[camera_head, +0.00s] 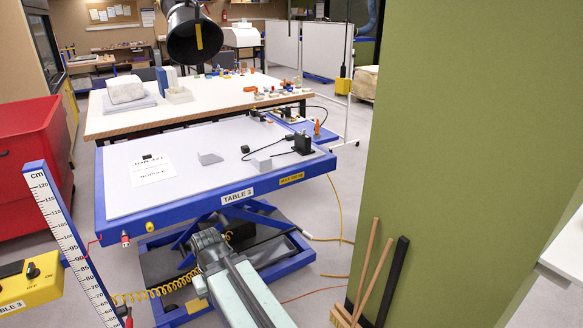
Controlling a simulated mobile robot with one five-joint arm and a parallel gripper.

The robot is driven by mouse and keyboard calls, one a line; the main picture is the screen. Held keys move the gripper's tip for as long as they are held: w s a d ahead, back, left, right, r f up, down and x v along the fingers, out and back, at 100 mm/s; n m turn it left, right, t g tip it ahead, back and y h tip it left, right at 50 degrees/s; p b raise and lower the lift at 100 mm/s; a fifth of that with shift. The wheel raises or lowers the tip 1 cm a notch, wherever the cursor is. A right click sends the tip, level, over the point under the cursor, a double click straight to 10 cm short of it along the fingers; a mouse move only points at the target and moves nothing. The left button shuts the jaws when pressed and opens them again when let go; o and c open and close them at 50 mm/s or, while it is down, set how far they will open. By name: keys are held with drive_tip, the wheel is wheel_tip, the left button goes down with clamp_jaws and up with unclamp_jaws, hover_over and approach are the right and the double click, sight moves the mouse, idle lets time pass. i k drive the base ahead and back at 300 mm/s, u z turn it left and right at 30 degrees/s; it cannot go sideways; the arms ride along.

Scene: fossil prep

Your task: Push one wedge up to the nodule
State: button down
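The lift table marked TABLE 3 (125,185) has a pale grey top and a blue frame. A grey wedge-shaped piece (210,159) lies near the middle of its top. A light grey block (261,163) lies to its right, and a small dark block (245,149) lies between and behind them. A white sheet (152,172) with print, seemingly including NODULE, lies at the left with a small black piece (147,157) on it. I cannot tell which piece is the nodule. My gripper (207,243) is in front of the table's near edge, apart from these pieces; its fingers are unclear.
A black device (303,143) with cables stands at the table's right. A green wall (460,150) with leaning brooms (368,265) closes the right side. A red bin (35,160) and a height scale (75,240) stand left. A cluttered workbench (120,124) is behind.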

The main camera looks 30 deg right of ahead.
sight(262, 163)
drive_tip(key=z, duration=5.75)
drive_tip(key=k, duration=1.45)
drive_tip(key=u, duration=5.85)
